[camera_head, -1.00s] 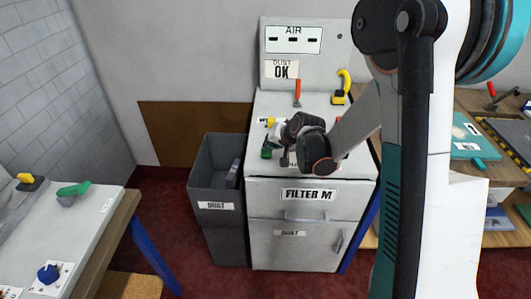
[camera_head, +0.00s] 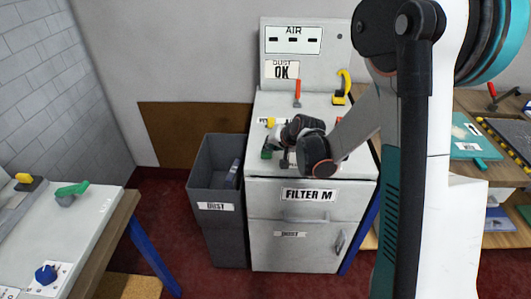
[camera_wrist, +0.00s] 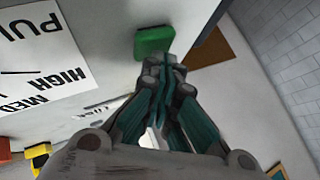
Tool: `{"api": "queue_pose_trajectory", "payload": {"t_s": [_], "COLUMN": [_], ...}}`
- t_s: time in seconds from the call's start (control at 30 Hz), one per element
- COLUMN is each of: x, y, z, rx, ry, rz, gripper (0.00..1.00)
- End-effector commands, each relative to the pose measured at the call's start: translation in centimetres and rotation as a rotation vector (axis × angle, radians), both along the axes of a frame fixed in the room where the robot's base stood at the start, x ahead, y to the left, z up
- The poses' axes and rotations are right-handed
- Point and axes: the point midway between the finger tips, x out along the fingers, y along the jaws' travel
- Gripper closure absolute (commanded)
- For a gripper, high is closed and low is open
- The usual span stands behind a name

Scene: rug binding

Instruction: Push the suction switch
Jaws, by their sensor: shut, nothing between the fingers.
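A green block-like switch (camera_head: 267,153) sits on the top of the grey filter cabinet (camera_head: 320,107), near its left edge. It also shows in the wrist view as a green block (camera_wrist: 154,42) on the white panel. I cannot tell from its face whether it is pressed. My gripper (camera_wrist: 168,66) is shut and empty, with its fingertips close beside the green block. I cannot tell whether they touch it. In the head view my wrist and gripper cover the middle of the cabinet top.
A label with HIGH and MED (camera_wrist: 45,55) lies left in the wrist view. Red (camera_head: 297,92) and yellow (camera_head: 342,90) handles stand at the cabinet's back. A grey dust bin (camera_head: 215,170) stands left of the cabinet. Workbenches flank both sides.

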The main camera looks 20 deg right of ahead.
Motion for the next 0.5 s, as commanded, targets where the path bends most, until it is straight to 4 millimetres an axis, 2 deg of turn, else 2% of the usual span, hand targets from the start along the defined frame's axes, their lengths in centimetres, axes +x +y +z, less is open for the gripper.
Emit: {"api": "queue_pose_trajectory", "payload": {"t_s": [0.27,0.5], "x": [-0.01,-0.01], "y": [0.01,0.02], "z": [-0.23,0.44], "rx": [0.000,0.000], "ry": [0.001,0.001], "rz": [0.001,0.001], "gripper": [1.00,1.00]}}
